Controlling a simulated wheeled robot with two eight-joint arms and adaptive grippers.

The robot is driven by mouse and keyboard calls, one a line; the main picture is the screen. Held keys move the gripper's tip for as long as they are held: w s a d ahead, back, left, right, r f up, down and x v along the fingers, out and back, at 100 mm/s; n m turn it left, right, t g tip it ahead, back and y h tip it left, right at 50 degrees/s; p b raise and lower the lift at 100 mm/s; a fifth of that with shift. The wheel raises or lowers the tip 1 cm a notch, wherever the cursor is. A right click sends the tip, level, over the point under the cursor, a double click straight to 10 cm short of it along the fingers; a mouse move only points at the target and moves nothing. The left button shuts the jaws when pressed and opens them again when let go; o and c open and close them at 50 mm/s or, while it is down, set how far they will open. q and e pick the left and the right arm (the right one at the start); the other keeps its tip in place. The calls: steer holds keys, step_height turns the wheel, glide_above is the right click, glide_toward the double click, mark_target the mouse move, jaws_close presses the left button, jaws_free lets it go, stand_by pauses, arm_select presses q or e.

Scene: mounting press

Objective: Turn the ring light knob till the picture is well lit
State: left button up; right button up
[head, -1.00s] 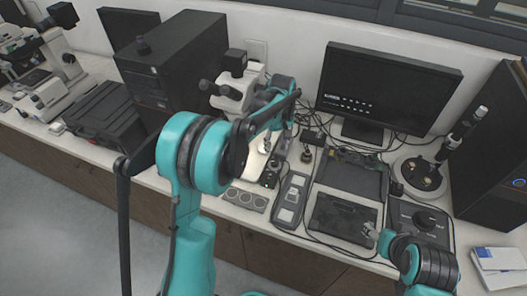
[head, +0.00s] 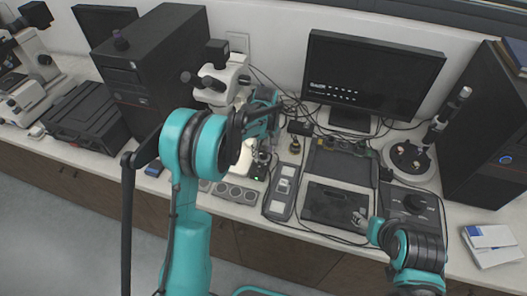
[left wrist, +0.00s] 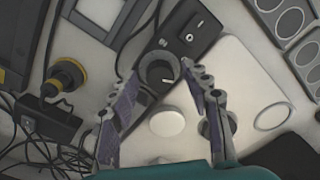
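The ring light control is a black box (left wrist: 188,32) with a white rocker switch and a dark round knob (left wrist: 158,70) on it, seen in the left wrist view. In the head view the box (head: 260,166) stands beside the microscope (head: 222,88), partly behind my left arm. My left gripper (left wrist: 162,72) is open, with its fingertips on either side of the knob; I cannot tell whether they touch it. The monitor (head: 373,75) shows a dark picture with rows of small whitish marks. My right gripper (head: 359,218) is small, over the right side of the bench.
A pale microscope base (left wrist: 240,80) lies right beside the control box. A yellow-and-black part (left wrist: 66,78) and loose cables are to the left.

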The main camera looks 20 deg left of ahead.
arm_select(q)
jaws_close()
steer(key=shift+m, duration=0.3)
steer(key=m, duration=1.1)
stand_by(0.5)
steer(key=shift+o, duration=1)
jaws_free()
